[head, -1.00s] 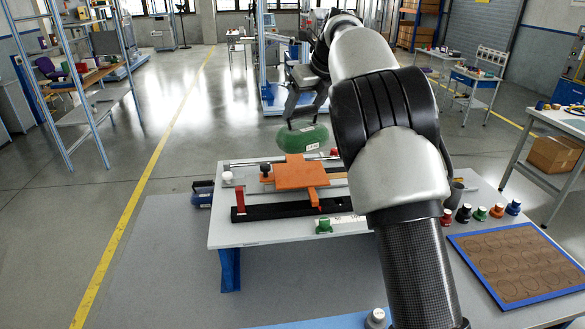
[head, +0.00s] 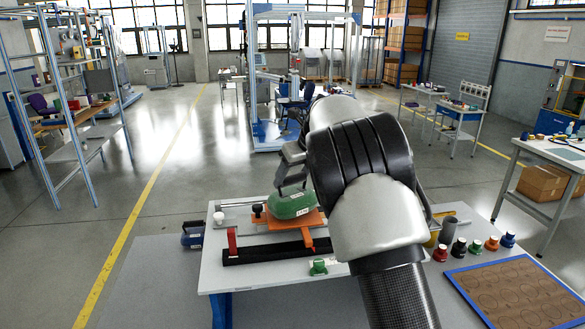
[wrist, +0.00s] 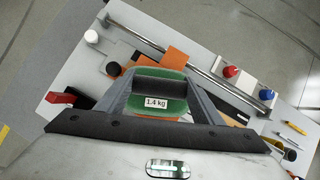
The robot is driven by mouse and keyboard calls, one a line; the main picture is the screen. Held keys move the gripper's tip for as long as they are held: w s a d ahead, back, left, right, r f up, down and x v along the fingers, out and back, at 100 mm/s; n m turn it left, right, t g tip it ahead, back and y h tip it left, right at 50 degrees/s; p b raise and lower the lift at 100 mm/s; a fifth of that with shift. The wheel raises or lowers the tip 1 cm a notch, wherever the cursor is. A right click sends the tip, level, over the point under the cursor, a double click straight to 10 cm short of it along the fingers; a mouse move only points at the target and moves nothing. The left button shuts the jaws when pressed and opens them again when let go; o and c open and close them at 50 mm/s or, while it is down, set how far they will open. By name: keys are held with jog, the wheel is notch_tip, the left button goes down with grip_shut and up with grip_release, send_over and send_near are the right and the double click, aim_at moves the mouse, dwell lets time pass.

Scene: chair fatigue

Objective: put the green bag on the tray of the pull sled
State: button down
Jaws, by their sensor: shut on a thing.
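The green bag (head: 291,206) has a white label reading 1.4 kg in the wrist view (wrist: 158,109). My gripper (head: 292,187) is shut on the dark handle at its top. The orange tray of the pull sled (head: 309,222) is on the table, and the bag overlaps its left and middle part in the head view. In the wrist view, orange tray parts (wrist: 176,58) show around the bag. I cannot tell whether the bag touches the tray or hangs just above it. The bag hides much of the tray.
The pale table (head: 215,270) carries a black strip (head: 270,252) with a red handle (head: 232,240) and a green knob (head: 318,267). A white knob (head: 219,217) is at left. Several coloured knobs and a blue-edged brown board (head: 520,290) are at right.

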jog(key=shift+w+f, duration=0.1)
jog(key=shift+f, duration=0.2)
jog(key=c, duration=0.5)
grip_release()
jog(key=shift+f, duration=0.25)
jog(key=shift+r, duration=0.1)
